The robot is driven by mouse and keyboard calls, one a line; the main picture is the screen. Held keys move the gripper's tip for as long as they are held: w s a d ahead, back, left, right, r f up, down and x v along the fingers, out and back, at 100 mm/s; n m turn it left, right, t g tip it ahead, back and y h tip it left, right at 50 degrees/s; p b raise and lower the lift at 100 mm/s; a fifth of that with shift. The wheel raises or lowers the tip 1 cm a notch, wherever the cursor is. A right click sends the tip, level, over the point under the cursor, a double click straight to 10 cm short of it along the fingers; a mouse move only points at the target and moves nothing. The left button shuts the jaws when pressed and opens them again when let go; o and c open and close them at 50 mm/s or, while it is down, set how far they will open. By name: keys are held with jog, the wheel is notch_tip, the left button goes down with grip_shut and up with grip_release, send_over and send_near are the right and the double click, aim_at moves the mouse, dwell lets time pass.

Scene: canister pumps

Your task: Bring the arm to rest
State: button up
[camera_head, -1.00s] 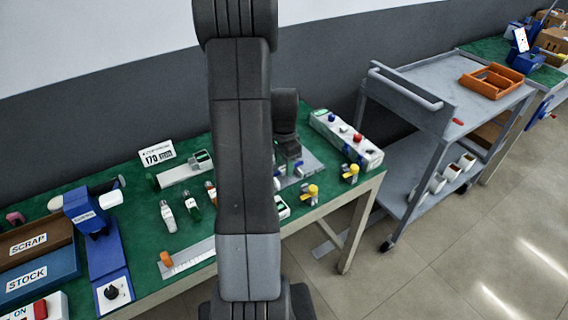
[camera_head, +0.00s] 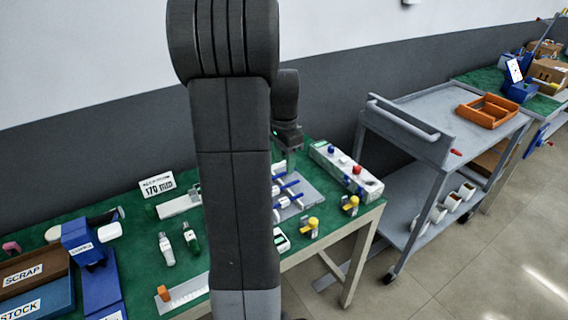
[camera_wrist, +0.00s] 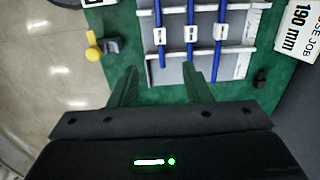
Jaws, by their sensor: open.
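My gripper (camera_wrist: 157,88) is open and empty in the wrist view, its two dark green fingers apart. In the head view my gripper (camera_head: 290,160) hangs above the green bench (camera_head: 128,240), near the back edge of a grey rack. The rack (camera_wrist: 172,75) holds several blue tubes (camera_wrist: 190,42) with white labels, lying side by side just beyond my fingers. The rack also shows in the head view (camera_head: 312,197), partly hidden by my arm. My arm stands across the middle of the head view.
A white box with coloured knobs (camera_head: 345,170) stands close right of the rack. Yellow-topped fittings (camera_head: 312,224) sit at the bench's right front. Small bottles (camera_head: 166,250) stand left of my arm. A grey cart (camera_head: 440,150) with an orange tray (camera_head: 487,110) stands at the right.

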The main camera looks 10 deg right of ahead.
aim_at(284, 200)
notch_tip(284, 200, down, 14)
jog(key=shift+r, duration=0.2)
jog(key=shift+r+p, duration=0.95)
jog(key=shift+r, duration=0.25)
jog(key=shift+f, duration=0.1)
